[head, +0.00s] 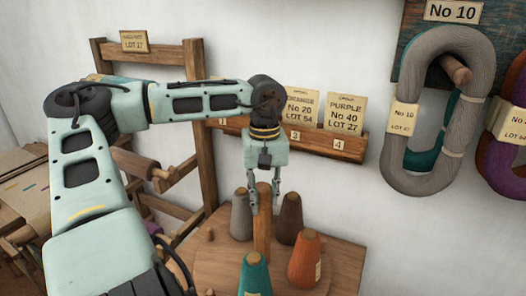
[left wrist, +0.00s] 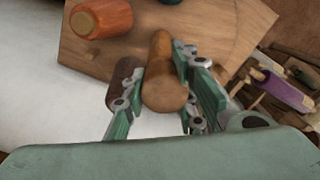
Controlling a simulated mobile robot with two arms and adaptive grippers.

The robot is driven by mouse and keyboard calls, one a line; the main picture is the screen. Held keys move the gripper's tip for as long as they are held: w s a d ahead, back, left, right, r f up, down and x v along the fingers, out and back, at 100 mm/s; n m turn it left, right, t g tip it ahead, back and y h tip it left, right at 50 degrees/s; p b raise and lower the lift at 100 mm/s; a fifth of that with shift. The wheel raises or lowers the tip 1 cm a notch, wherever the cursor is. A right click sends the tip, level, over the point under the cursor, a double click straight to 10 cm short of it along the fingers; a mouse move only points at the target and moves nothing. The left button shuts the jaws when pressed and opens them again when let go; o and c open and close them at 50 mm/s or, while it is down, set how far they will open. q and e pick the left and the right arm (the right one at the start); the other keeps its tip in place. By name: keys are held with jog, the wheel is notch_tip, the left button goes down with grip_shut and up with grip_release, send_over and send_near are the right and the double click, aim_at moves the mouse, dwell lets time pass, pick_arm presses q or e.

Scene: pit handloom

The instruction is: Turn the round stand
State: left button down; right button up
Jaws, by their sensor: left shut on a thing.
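The round stand (head: 212,268) is a wooden disc on a square wooden top, with an upright wooden post (head: 262,235) at its middle. Cones of yarn stand around the post: grey (head: 241,217), brown (head: 289,220), orange (head: 304,258) and teal (head: 254,275). My left gripper (head: 264,206) points down and is shut on the post near its top. In the left wrist view the post (left wrist: 163,85) lies between the fingers, with the brown cone (left wrist: 126,75) beside them and the orange cone (left wrist: 100,18) farther off. My right gripper is not in view.
A wooden frame (head: 205,165) stands behind at the left. A wall rack (head: 320,146) holds labelled cards. Large yarn hanks, a grey one (head: 395,150) among them, hang on the wall at right. The cones stand close around my left fingers.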

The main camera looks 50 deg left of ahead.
pick_arm(q)
jog(key=shift+w+r+m, duration=0.15)
jog(key=shift+r+m, duration=0.05)
jog(key=shift+m, duration=1.7)
jog(key=c, duration=1.7)
grip_release()
jog(key=shift+d, duration=0.1)
jog(key=shift+o, duration=0.8)
jog(key=shift+d+f, duration=0.1)
jog(key=shift+d, duration=0.05)
